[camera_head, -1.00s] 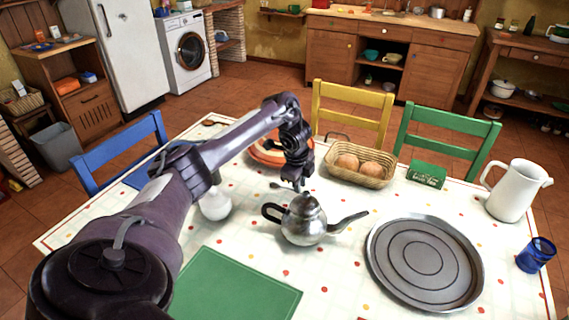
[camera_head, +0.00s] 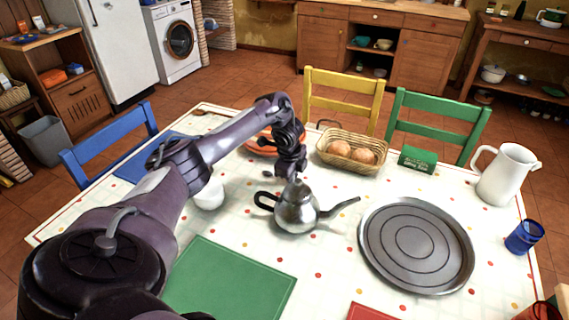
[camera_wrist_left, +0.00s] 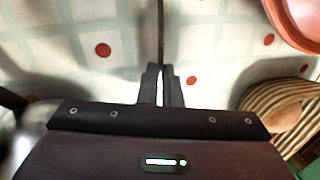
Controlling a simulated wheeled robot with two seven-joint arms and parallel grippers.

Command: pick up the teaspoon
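The teaspoon (camera_head: 267,176) shows only as a small dark piece just left of my left gripper (camera_head: 291,177) in the head view, behind the teapot. In the left wrist view it is a thin dark strip (camera_wrist_left: 160,30) running from the top edge down to my left gripper's fingertips (camera_wrist_left: 162,70). The fingers are nearly together with the strip between them, low over the tablecloth. The rest of the teaspoon is hidden by the gripper. My right gripper is in neither view.
A metal teapot (camera_head: 297,210) stands close in front of the gripper. An orange plate (camera_head: 262,146) lies behind, and a bread basket (camera_head: 350,168) is to the right. A white rounded object (camera_head: 209,195) is under my left arm. A round tray (camera_head: 415,245) lies at right.

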